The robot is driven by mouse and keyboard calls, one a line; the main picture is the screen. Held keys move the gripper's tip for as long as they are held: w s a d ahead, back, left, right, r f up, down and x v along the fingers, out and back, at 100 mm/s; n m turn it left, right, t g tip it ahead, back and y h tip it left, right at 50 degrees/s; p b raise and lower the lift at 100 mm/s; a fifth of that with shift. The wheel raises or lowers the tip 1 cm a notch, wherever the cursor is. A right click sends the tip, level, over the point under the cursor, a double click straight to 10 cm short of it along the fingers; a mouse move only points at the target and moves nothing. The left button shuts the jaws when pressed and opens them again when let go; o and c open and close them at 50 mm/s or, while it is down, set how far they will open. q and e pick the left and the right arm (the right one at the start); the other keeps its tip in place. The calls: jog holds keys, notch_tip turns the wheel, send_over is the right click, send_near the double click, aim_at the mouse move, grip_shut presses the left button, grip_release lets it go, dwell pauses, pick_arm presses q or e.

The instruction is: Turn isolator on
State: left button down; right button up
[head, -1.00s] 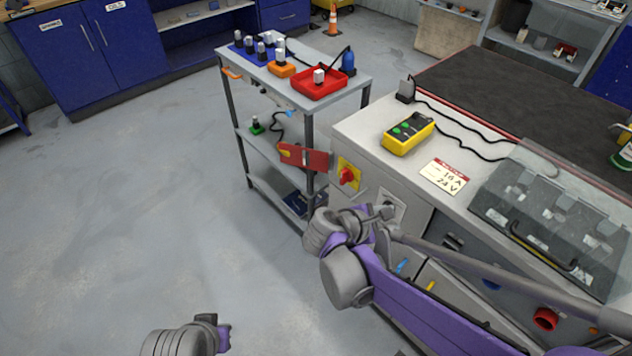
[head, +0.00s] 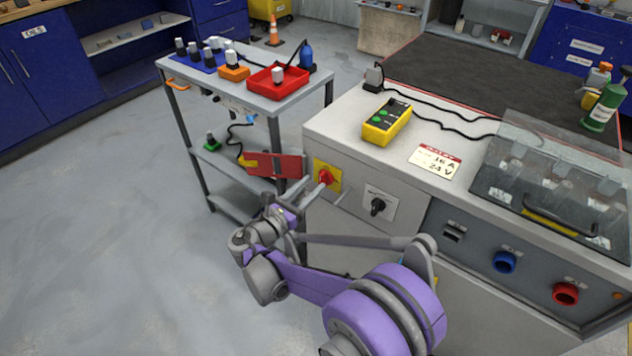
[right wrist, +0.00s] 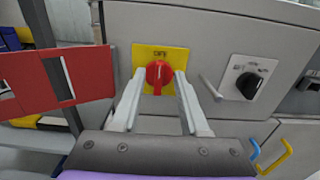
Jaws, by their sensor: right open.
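The isolator is a red rotary knob (head: 327,178) on a yellow square plate, on the left end of the bench front. In the right wrist view the red knob (right wrist: 159,73) has its grip bar upright below a small label that I cannot read surely. My right gripper (head: 327,191) is open in front of it. In the right wrist view the two fingertips of my right gripper (right wrist: 160,78) stand left and right of the knob; I cannot tell whether they touch it. My left gripper is out of view.
A red plate with a slot (head: 275,165) sticks out left of the isolator; it also shows in the right wrist view (right wrist: 52,80). A black rotary switch (head: 378,206) sits to the right. A yellow button box (head: 386,124) stands on the bench. A grey trolley (head: 318,92) stands behind left.

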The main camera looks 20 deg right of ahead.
aim_at(323, 179)
jog(key=shift+x, duration=1.5)
jog(key=shift+c, duration=0.2)
grip_shut()
